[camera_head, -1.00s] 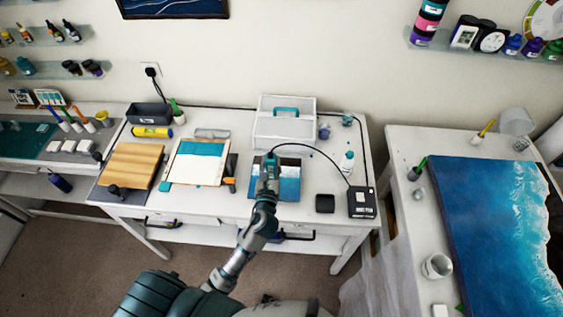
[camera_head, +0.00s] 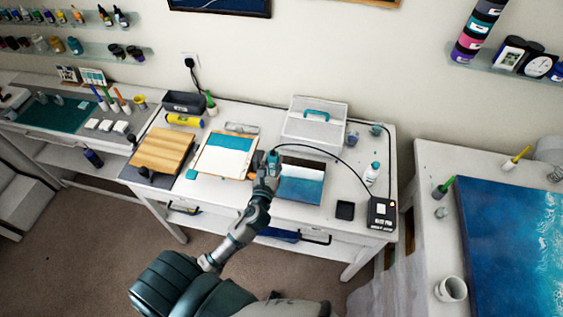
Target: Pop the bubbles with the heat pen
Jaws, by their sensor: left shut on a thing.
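My left gripper (camera_head: 268,170) is shut on the heat pen (camera_head: 273,155), a teal-topped tool whose black cable arcs right to a dark control box (camera_head: 382,212). The gripper and pen are at the left edge of a small panel (camera_head: 303,187) with a white band and blue resin, in front of a white case. The gripper covers the pen's lower part and hides its tip, so I cannot tell how high it is above the table. Bubbles are too small to make out. My right gripper is out of view.
A white case with a teal handle (camera_head: 314,122) stands behind the panel. A clipboard (camera_head: 222,155) and a wooden board (camera_head: 163,151) lie to the left. A black square (camera_head: 345,210) and a bottle (camera_head: 371,174) are to the right. A large blue panel (camera_head: 500,250) lies on the right table.

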